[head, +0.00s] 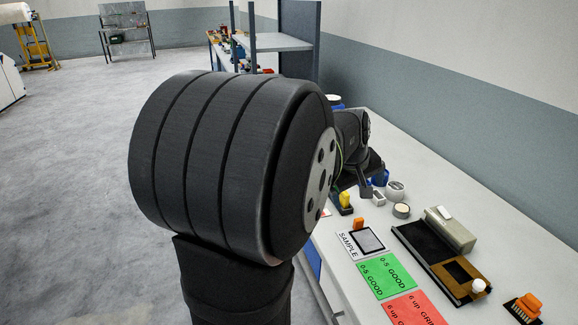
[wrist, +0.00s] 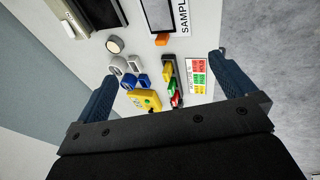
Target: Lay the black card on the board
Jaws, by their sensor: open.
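A dark square with a grey middle (head: 367,240) lies on a white sheet marked SAMPLE (head: 346,245). It may be the black card, but I cannot tell for sure. In the wrist view its dark border and pale middle (wrist: 158,14) are cut by the top edge. A long black panel (head: 424,240) lies to its right, perhaps the board; I cannot tell. My gripper (head: 371,180) is over the far part of the bench, beyond the sheet, partly behind my arm. In the wrist view my gripper (wrist: 162,68) is open, with nothing between its fingers.
A grey box (head: 450,229), brown frame (head: 461,274) and orange brush (head: 525,305) stand right. Below my gripper are a dark rack (wrist: 167,63), yellow device (wrist: 144,99) and several small parts.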

